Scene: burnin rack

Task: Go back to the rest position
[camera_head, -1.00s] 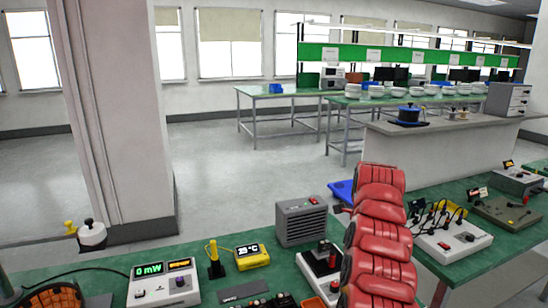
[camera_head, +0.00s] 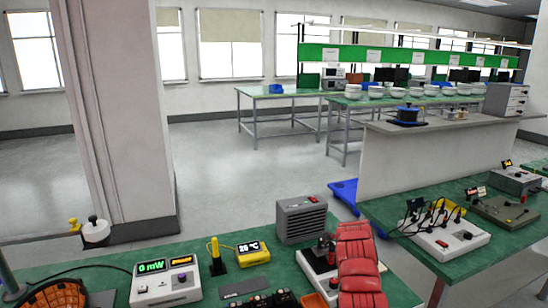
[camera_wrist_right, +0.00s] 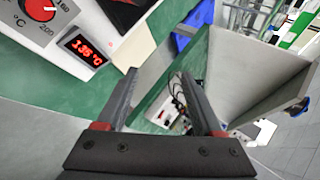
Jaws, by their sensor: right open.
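My right arm (camera_head: 358,268), with red padded segments, rises from the bottom edge of the head view, right of the middle. Its gripper cannot be made out there. In the right wrist view my right gripper (camera_wrist_right: 160,74) is open with nothing between its two dark fingers. A device with a red dial and a red digital display (camera_wrist_right: 87,50) is at the upper left of that view, on a green bench top.
The near green bench (camera_head: 225,274) holds a power meter (camera_head: 165,282), a yellow temperature display (camera_head: 252,253), a grey vented box (camera_head: 301,220) and a white device beside my arm. The right bench carries a cabled white box (camera_head: 445,238). Open floor (camera_head: 240,165) lies beyond.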

